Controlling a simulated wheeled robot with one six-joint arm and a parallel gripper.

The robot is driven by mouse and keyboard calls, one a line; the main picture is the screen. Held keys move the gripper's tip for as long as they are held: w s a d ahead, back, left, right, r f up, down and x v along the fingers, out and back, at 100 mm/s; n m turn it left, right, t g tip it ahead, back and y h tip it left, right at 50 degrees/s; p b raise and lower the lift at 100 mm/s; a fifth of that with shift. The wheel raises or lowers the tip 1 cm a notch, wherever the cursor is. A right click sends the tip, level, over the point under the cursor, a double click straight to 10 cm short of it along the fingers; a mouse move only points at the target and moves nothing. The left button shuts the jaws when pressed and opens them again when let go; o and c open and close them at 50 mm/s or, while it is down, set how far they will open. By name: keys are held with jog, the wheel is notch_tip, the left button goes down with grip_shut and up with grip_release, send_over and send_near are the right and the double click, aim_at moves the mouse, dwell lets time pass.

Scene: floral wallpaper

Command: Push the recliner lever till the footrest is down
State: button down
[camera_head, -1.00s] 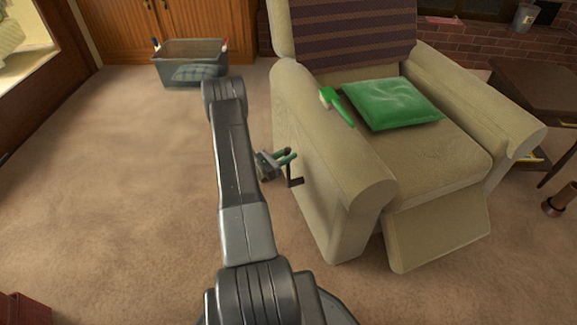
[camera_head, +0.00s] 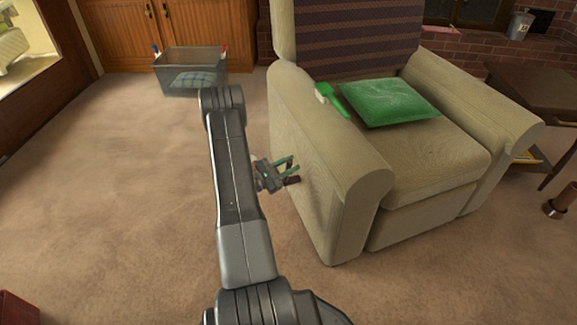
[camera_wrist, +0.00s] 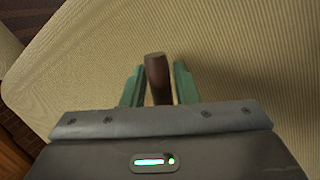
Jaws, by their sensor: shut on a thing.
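The beige recliner (camera_head: 330,165) stands right of my arm, its near side panel facing my gripper (camera_head: 292,170). The footrest (camera_head: 425,215) is folded down, upright and flush under the seat front. The dark brown lever (camera_head: 294,181) on the side panel is mostly hidden by my gripper in the head view. In the wrist view the lever handle (camera_wrist: 157,80) stands between the two green fingers of my gripper (camera_wrist: 159,70), which is shut on it. The ribbed beige side fabric fills the background there.
A green cushion (camera_head: 390,103) lies on the seat and a green-handled brush (camera_head: 332,99) on the near armrest. A grey bin (camera_head: 190,78) stands at the back by the wooden cabinet. A dark side table (camera_head: 530,95) is at right.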

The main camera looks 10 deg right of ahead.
jog(key=shift+s+d+f, duration=0.15)
jog(key=shift+s+f, duration=0.25)
jog(key=shift+s, duration=0.2)
jog(key=c, duration=1.2)
grip_release()
jog(key=shift+s, duration=0.15)
jog(key=shift+r, duration=0.1)
jog(key=shift+w+r, duration=0.15)
jog(key=shift+w, duration=0.05)
jog(key=p+v, duration=0.3)
jog(key=v, duration=1.1)
jog(key=shift+w, duration=0.1)
jog(key=b+x, duration=0.3)
jog(key=x, duration=1.1)
